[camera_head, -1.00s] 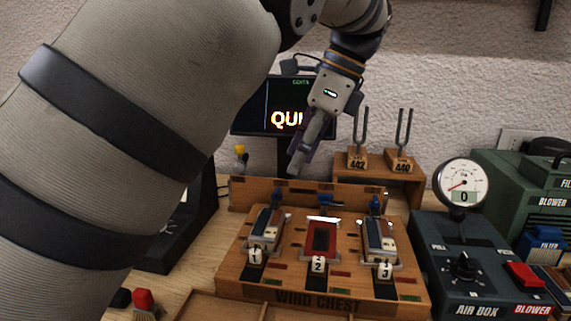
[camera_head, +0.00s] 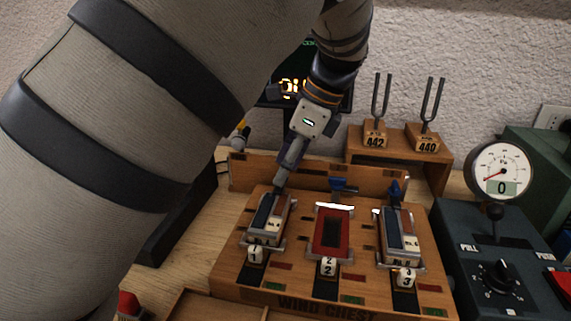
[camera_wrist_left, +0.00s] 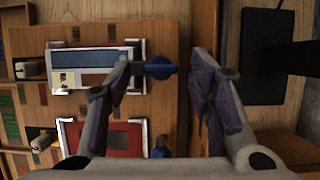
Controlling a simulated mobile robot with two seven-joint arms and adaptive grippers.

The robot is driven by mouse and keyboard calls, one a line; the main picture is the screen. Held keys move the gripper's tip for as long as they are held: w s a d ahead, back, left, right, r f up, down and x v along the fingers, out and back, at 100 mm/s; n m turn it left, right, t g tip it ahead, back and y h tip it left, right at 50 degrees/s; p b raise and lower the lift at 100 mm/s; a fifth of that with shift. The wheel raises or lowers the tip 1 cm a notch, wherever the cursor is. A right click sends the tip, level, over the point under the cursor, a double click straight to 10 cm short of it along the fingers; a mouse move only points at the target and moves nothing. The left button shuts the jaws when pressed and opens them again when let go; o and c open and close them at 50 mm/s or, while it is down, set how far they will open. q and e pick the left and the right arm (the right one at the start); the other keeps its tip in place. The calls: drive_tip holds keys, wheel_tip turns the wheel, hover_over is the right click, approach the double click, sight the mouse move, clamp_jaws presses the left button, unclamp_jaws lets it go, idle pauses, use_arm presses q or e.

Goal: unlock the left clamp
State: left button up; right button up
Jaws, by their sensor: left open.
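The left clamp's blue lever (camera_wrist_left: 160,68) shows in the left wrist view, at the end of the blue-and-white block in slot 1. My left gripper (camera_wrist_left: 163,88) is open, its fingers on either side of the lever's position with a gap to the right finger. The left finger is close to the lever; I cannot tell whether they touch. In the head view my left gripper (camera_head: 281,184) points down at the back of block 1 (camera_head: 268,218) and hides the left clamp. My right gripper is not in view.
The wooden wind chest (camera_head: 300,270) also has a red slot 2 (camera_head: 331,232) and block 3 (camera_head: 401,235), with blue clamps (camera_head: 343,187) and (camera_head: 396,190) behind them. Tuning forks (camera_head: 381,100) stand on a shelf behind. The air box (camera_head: 480,270) and gauge (camera_head: 502,172) are right.

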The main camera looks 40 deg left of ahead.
use_arm(q)
drive_tip(key=shift+a+f, duration=0.1)
drive_tip(key=shift+f, duration=0.15)
clamp_jaws()
drive_tip(key=shift+n, duration=0.4)
drive_tip(key=n, duration=0.2)
drive_tip(key=n+g+h, duration=0.1)
drive_tip(key=shift+w+a+n, duration=0.15)
drive_tip(key=shift+n, duration=0.25)
drive_tip(key=n+h, duration=0.1)
drive_tip(key=n, duration=0.1)
drive_tip(key=n+g, duration=0.1)
drive_tip(key=n, duration=0.1)
drive_tip(key=shift+w+a+n+h, duration=0.1)
drive_tip(key=shift+a+n+h, duration=0.05)
drive_tip(key=shift+n+h, duration=0.2)
drive_tip(key=n+h, duration=0.1)
drive_tip(key=n, duration=0.3)
drive_tip(key=shift+a+r+h, duration=0.1)
drive_tip(key=shift+a+h, duration=0.05)
drive_tip(key=shift+h, duration=0.2)
drive_tip(key=shift+a+n+h, duration=0.15)
drive_tip(key=shift+n+h, duration=0.55)
drive_tip(key=shift+n, duration=1.75)
